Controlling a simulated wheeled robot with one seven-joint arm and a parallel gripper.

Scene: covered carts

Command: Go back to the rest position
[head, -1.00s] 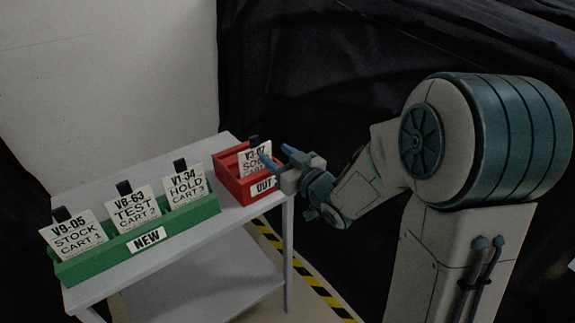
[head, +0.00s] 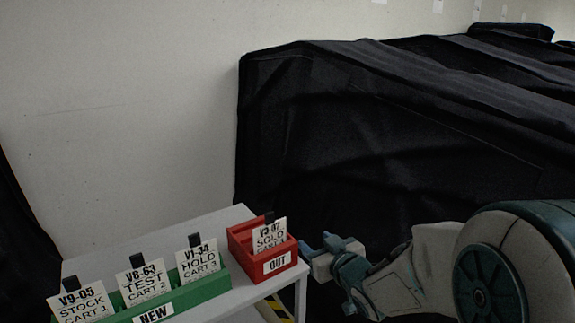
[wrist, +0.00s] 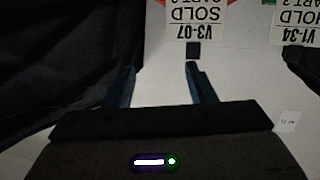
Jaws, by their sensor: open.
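My gripper (head: 318,243) is open and empty, just right of the red OUT tray (head: 280,265) and apart from its card. The V3-07 SOLD card (head: 268,236), with a black clip on top, stands in that tray. In the wrist view the same card (wrist: 196,14) shows upside down beyond my two blue fingers (wrist: 160,80), with nothing between them. The green NEW tray (head: 203,292) holds the V9-05 STOCK (head: 82,303), V8-63 TEST (head: 142,285) and V1-34 HOLD (head: 197,262) cards, each with a black clip.
Both trays stand on a grey-white table (head: 90,262), cut off by the bottom of the head view. Large black covered shapes (head: 400,130) fill the space behind and right. A pale wall (head: 120,110) stands behind. Yellow-black floor tape (head: 272,310) shows beside the table.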

